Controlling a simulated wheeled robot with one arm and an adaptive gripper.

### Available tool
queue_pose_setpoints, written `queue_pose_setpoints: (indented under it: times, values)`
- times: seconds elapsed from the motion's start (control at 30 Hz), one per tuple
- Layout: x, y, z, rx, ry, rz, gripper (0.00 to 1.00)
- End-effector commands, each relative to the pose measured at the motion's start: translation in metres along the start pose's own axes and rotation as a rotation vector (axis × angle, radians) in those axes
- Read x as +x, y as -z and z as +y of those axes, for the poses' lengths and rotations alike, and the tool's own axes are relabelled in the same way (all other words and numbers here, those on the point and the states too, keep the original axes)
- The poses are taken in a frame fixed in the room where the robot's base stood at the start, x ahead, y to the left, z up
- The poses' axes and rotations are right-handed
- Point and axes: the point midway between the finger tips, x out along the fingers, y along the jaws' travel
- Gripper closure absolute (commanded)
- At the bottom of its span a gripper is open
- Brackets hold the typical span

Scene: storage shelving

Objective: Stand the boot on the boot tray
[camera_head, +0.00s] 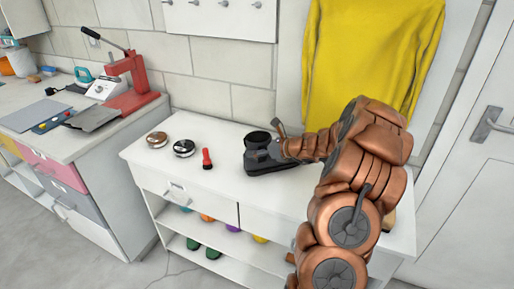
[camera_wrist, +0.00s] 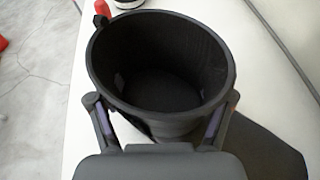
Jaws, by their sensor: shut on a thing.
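The black boot (camera_head: 257,139) is upright on the white cabinet top, its round open shaft facing up. In the wrist view I look down into the dark opening of the boot (camera_wrist: 160,75). My gripper (camera_head: 272,150) is shut on the boot's shaft, with a finger on each side of the near part of the rim in the wrist view (camera_wrist: 160,135). A dark flat shape (camera_wrist: 268,150) reaches out to the lower right from under the gripper. I cannot tell whether it is the boot tray or the boot's foot. The sole is hidden.
A red torch (camera_head: 207,158) and two round tins, one dark (camera_head: 184,148) and one brown (camera_head: 157,139), stand left of the boot. A yellow cloth (camera_head: 370,60) hangs behind. A workbench with a red press (camera_head: 132,82) is at left.

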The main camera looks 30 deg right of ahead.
Motion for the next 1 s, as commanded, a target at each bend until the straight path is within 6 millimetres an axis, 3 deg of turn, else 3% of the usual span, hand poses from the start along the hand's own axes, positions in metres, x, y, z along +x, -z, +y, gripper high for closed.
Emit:
queue_pose_setpoints:
  times: [0.33,0.37,0.53,1.0]
  values:
    - [0.0009,0.0021,-0.0002,0.000,0.000,-0.002,0.90]
    - [0.0011,0.0026,-0.0001,0.000,0.000,-0.001,0.20]
    - [0.0008,0.0022,-0.0001,0.000,0.000,-0.001,0.02]
    - [-0.0024,-0.0004,-0.0004,-0.001,0.001,0.000,0.00]
